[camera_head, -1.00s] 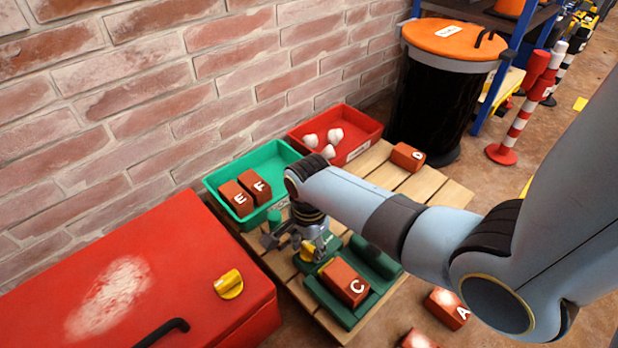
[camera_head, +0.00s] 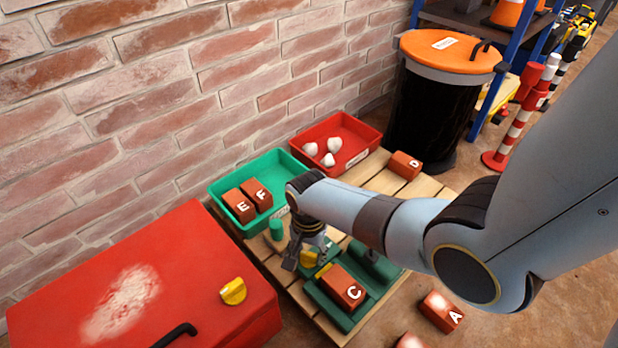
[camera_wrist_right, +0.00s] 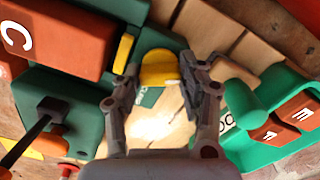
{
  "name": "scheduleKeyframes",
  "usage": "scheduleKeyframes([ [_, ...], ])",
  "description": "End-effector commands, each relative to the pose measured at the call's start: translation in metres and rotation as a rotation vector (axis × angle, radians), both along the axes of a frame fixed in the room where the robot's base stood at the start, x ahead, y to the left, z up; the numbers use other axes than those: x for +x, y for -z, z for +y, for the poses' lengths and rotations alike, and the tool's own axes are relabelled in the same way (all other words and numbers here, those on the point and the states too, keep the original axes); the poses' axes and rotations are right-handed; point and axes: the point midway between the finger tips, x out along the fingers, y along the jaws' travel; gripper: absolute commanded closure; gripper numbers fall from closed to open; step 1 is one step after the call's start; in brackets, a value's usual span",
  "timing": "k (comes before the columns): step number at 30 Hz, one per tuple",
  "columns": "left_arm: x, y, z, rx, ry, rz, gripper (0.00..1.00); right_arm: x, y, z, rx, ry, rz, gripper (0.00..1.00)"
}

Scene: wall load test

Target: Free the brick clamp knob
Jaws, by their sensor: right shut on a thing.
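The brick marked C (camera_head: 343,287) sits in the green clamp (camera_head: 338,314) on the wooden pallet. It also shows at the upper left of the right wrist view (camera_wrist_right: 50,38). The yellow clamp knob (camera_wrist_right: 160,68) is between the fingertips of my right gripper (camera_wrist_right: 160,82), at the clamp's end. My right gripper is shut on the knob. In the head view my right gripper (camera_head: 304,260) is beside the brick's left end, and my wrist partly covers the knob (camera_head: 309,258). My left gripper is not in view.
A green bin (camera_head: 219,188) holds bricks E and F. A red bin (camera_head: 369,132) holds white lumps. Brick D (camera_head: 405,165) lies on the pallet (camera_head: 360,172), and brick A (camera_head: 441,311) on the floor. A red chest (camera_head: 190,270) stands left; a brick wall is behind.

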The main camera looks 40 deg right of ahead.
Motion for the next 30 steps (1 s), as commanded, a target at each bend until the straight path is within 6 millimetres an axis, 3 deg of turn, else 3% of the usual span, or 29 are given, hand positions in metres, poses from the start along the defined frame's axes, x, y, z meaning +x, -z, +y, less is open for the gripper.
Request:
scheduleKeyframes([
  [12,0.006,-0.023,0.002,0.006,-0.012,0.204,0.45,0.000,-0.002,-0.001,-0.001,-0.396,0.000,0.92],
  [30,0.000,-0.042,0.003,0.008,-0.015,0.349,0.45,0.000,0.000,-0.001,-0.002,-0.919,0.000,0.92],
])
